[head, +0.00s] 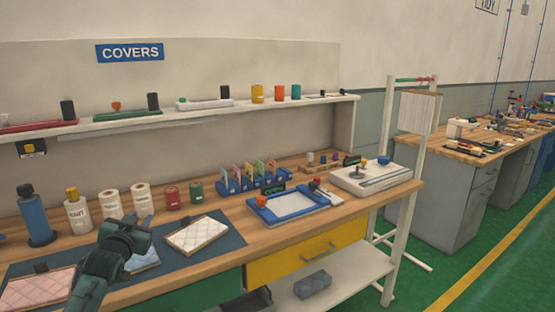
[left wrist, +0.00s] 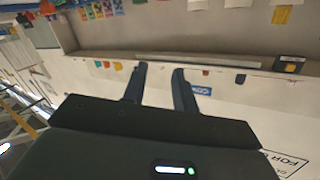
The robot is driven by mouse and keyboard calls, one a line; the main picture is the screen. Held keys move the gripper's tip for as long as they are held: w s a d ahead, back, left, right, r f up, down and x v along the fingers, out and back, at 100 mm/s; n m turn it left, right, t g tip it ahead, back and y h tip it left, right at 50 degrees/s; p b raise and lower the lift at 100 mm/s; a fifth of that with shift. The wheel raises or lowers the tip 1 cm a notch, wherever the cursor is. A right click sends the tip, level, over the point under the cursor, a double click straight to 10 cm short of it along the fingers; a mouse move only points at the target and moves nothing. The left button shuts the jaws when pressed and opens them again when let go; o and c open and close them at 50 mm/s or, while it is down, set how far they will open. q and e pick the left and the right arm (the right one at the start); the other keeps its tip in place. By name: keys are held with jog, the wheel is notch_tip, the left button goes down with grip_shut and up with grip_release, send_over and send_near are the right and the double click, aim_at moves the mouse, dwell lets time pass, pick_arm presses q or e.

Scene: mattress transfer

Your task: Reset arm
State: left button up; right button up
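My left gripper (head: 143,226) is raised in front of the bench in the head view. In the left wrist view its two fingers (left wrist: 159,80) stand apart with nothing between them. A white quilted mattress pad (head: 198,235) lies on the dark mat (head: 228,240), to the right of the gripper. A blue pad (head: 143,259) lies partly hidden behind my left arm. A pink pad (head: 36,290) lies at the left. My right gripper is in neither view.
A blue-rimmed tray (head: 295,207) and a white device (head: 370,178) stand on the bench's right half. Bottles and rolls (head: 112,203) line the back left. A shelf (head: 200,113) runs above. A yellow drawer (head: 305,258) is below; green floor is clear at right.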

pick_arm(q)
jog(key=s+d+f+g+h, duration=0.1)
jog(key=s+d+f, duration=0.4)
jog(key=s+f, duration=0.3)
jog(key=s+d+f+m+g+h, duration=0.1)
jog(key=s+d+f+g+h, duration=0.1)
jog(key=s+d+f, duration=0.45)
jog(key=s+d+f+g+h, duration=0.1)
jog(key=s+d+f, duration=0.3)
jog(key=s+f, duration=0.55)
jog(key=s+d+g, duration=0.1)
jog(key=s+d, duration=0.1)
jog(key=s, duration=0.5)
jog(key=s+d+f+g+h, duration=0.1)
jog(key=s+d, duration=0.2)
jog(key=s, duration=0.5)
jog(key=shift+d+n, duration=0.25)
jog(key=shift+n, duration=0.05)
